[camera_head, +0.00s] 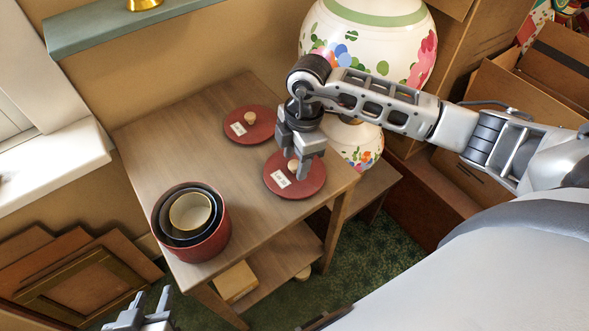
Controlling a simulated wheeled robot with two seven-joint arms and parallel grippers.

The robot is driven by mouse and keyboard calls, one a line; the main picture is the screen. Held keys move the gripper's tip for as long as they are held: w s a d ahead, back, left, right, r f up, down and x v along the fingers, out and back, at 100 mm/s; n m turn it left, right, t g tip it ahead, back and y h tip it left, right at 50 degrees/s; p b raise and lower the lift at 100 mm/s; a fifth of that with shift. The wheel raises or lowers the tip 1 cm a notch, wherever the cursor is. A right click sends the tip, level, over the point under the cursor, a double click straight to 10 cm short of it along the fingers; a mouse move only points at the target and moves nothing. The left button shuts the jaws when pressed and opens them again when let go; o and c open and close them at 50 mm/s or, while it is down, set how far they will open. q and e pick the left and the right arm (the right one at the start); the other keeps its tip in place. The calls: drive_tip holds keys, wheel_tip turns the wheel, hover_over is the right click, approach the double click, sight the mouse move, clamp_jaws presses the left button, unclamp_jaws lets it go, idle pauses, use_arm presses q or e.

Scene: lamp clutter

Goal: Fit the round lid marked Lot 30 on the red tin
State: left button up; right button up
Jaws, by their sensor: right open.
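A red tin (222,239) stands open on the wooden table's near left corner, with a dark tin (163,222) and a smaller cream tin (190,213) nested inside it. Two round red lids with pale knobs and white labels lie on the table, a far lid (258,130) and a near lid (305,187). The label writing is too small to read surely. My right gripper (299,168) is open, pointing down at the near lid's knob, with its fingers beside it; contact is unclear. My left gripper (150,298) is low at the bottom left, open and empty, away from the table.
The table (190,150) is clear between the tin and the lids. A big floral lamp (385,35) stands behind my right arm. Cardboard boxes (500,85) crowd the right. Picture frames (85,280) lean at lower left. A lower shelf holds a yellowish box (236,281).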

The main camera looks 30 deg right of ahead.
drive_tip(key=shift+a+f, duration=0.1)
drive_tip(key=shift+f, duration=0.3)
drive_tip(key=c, duration=1)
drive_tip(key=shift+c, duration=0.2)
drive_tip(key=shift+r, duration=0.15)
